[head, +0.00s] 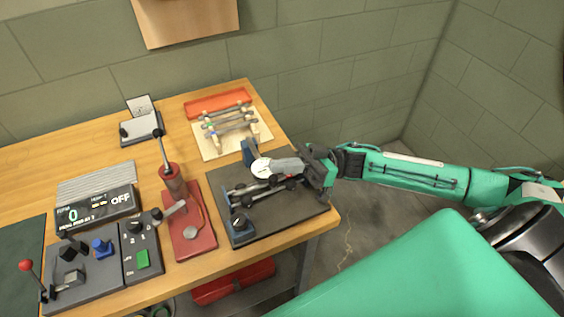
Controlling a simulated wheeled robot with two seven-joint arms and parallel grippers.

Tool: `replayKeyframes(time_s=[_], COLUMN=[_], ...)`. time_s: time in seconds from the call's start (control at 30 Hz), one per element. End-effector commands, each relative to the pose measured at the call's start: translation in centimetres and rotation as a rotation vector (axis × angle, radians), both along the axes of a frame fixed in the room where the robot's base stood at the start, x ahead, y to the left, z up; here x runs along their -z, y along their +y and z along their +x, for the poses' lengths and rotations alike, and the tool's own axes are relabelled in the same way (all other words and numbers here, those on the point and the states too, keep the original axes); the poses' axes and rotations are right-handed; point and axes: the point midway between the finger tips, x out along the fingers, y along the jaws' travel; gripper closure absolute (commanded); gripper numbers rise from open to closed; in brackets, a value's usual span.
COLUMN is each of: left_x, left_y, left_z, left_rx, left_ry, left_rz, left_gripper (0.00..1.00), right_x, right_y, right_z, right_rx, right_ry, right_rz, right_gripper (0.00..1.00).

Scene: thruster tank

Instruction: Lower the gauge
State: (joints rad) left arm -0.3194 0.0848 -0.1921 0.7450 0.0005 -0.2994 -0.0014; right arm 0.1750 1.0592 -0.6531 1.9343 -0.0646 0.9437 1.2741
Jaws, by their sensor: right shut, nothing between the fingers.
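A round white-faced gauge (261,167) stands on the dark fixture plate (290,216) at the right front of the bench, next to a blue upright post (248,152). My right gripper (275,166) reaches in from the right above that plate. Its fingers are shut with nothing between them, and their tips are at the gauge. I cannot tell whether they touch it. The gripper and wrist partly hide the gauge mount and the rods (245,188) lying across the fixture below. My left gripper is not in view.
A red-based press (187,240) with an upright lever stands left of the plate. Control boxes with knobs (143,244) and a readout showing OFF (95,207) are further left. A wooden rack (229,151) of rods and a red tray (217,102) are behind.

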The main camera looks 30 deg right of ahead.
Motion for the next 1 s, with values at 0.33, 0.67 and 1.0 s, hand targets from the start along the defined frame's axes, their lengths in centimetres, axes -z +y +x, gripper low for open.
replayKeyframes(time_s=[0.33, 0.67, 1.0], left_x=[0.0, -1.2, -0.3], left_y=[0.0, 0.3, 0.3], left_z=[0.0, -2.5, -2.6], left_rx=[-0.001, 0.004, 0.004], left_ry=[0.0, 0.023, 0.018], left_rz=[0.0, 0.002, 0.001], left_gripper=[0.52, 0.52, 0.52], right_x=[0.0, -2.5, -1.9], right_y=[0.0, 0.0, -4.4], right_z=[0.0, 0.2, 0.2], right_rx=[0.001, 0.003, 0.008], right_ry=[0.001, 0.0, 0.005], right_rz=[0.0, -0.001, -0.006], right_gripper=[1.0, 1.0, 1.0])
